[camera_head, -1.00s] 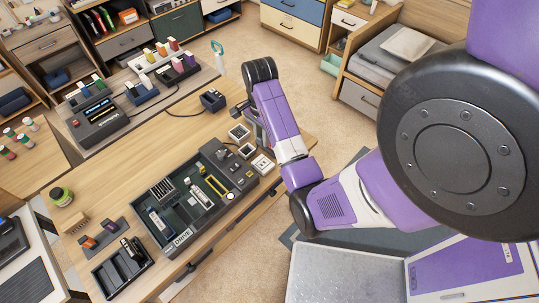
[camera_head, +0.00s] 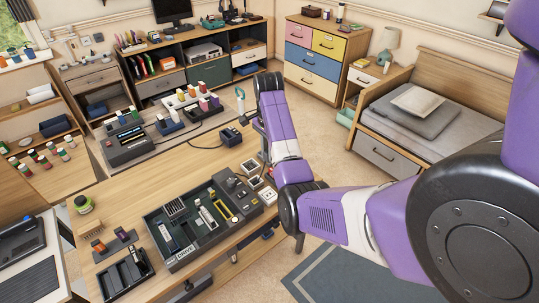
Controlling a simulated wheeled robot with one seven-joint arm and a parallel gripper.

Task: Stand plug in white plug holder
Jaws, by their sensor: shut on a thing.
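My gripper (camera_head: 263,151) hangs above the right end of the wooden desk, largely hidden behind my purple and white forearm. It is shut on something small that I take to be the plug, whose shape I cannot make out. Below it, small square holders stand at the desk's right end. The white plug holder (camera_head: 268,196) seems to be the front one, beside the dark tray and partly next to my arm. Its opening is too small to read. The gripper looks above the holders, but I cannot tell the gap.
A dark open tray (camera_head: 172,262) with several small items lies left of the holders. A black boxy device (camera_head: 229,136) with a cable stands behind. A smaller black tray (camera_head: 125,274) is at front left. Bare desk (camera_head: 140,195) shows between them.

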